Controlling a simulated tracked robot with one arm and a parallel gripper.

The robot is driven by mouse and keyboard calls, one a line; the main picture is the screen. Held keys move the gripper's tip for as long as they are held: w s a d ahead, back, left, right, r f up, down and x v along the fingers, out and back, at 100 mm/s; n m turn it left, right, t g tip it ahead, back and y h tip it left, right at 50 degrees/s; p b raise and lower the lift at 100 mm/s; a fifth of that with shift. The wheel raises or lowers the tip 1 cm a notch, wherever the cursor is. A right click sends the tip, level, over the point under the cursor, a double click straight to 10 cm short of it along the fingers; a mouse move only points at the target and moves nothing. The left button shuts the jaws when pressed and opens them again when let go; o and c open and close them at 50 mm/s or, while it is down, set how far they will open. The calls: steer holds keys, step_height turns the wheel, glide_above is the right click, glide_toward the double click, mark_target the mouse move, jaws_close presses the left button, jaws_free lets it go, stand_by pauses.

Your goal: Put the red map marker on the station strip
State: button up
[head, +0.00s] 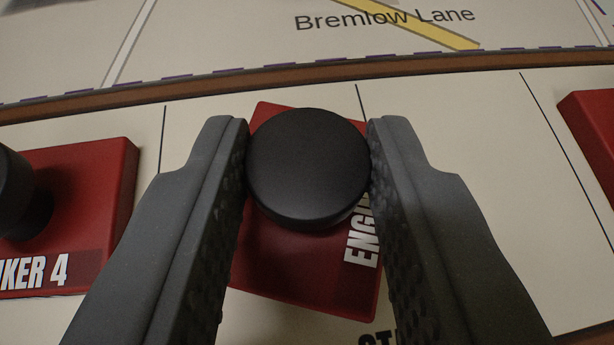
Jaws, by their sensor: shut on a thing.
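The red map marker (285,265) is a red block with a round black knob (308,165) on top and white lettering that starts "ENG", partly hidden by my right finger. My gripper (308,165) is shut on the knob, one finger on each side. The block is turned so that its lettering runs up the picture. It is over the cream station strip (480,150), which has thin black dividing lines. I cannot tell whether the block touches the strip.
Another red marker (90,190) with a black knob, lettered "KER 4", is on the strip at left. A further red block (595,125) shows at the right edge. Behind a brown rail (300,78) is a map (230,35) reading "Bremlow Lane".

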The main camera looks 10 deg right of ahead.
steer(key=o, duration=1)
steer(key=shift+s+r, duration=0.1)
steer(key=shift+r, duration=0.05)
steer(key=p+v, duration=0.2)
steer(key=v, duration=0.9)
steer(key=shift+s+a+r+p, duration=0.1)
steer(key=shift+s+p, duration=0.25)
steer(key=shift+s, duration=0.05)
